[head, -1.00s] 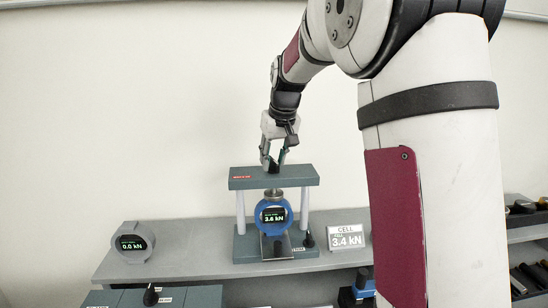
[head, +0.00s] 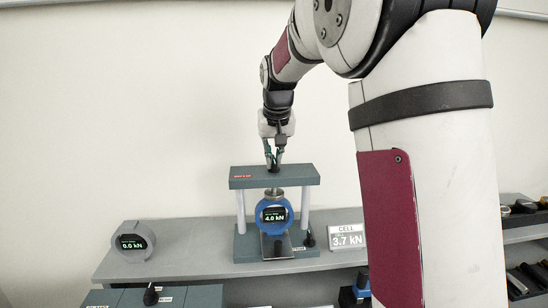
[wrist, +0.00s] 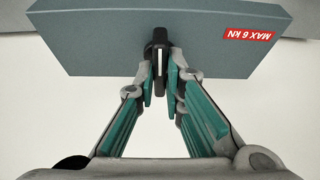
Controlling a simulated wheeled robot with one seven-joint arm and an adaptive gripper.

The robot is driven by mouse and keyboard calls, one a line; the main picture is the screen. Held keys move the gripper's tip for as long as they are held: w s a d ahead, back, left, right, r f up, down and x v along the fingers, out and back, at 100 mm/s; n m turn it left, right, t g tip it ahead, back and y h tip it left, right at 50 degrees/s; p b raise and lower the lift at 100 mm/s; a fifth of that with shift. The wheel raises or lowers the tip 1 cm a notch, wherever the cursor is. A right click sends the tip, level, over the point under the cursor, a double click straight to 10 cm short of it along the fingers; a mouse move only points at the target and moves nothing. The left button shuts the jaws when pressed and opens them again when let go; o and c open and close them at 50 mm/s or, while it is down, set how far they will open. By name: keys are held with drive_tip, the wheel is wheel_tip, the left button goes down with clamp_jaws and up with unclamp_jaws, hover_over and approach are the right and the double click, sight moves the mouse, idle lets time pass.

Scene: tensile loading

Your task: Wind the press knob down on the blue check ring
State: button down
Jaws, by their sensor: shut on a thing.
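The blue check ring (head: 274,217) stands upright in the press under the grey crosshead (head: 275,176), and its display reads 4.0 kN. The press screw's foot (head: 275,194) sits right at the ring's top. My gripper (head: 273,166) is above the crosshead, pointing down, with its fingers shut on the black press knob (wrist: 159,50). In the wrist view the teal-padded fingers (wrist: 160,84) close on both sides of the knob, which has a white mark facing the camera. In the head view the knob is mostly hidden between the fingers.
The crosshead bears a red MAX 6 kN label (wrist: 249,35). A CELL sign (head: 347,238) reads 3.7 kN right of the press. A grey ring (head: 132,242) reading 0.0 kN stands at the left of the shelf. A small black lever (head: 308,238) stands on the press base.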

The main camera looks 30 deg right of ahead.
drive_tip(key=m, duration=0.2)
drive_tip(key=m+h, duration=0.1)
drive_tip(key=m, duration=0.1)
drive_tip(key=shift+w+a+g+h, duration=0.1)
drive_tip(key=shift+a+g+h, duration=0.05)
drive_tip(key=shift+g+h, duration=0.2)
drive_tip(key=shift+m+g+h, duration=0.35)
drive_tip(key=shift+m+g, duration=0.2)
drive_tip(key=shift+m, duration=1.55)
drive_tip(key=c, duration=1.7)
unclamp_jaws()
drive_tip(key=v, duration=1.2)
drive_tip(key=shift+w, duration=0.2)
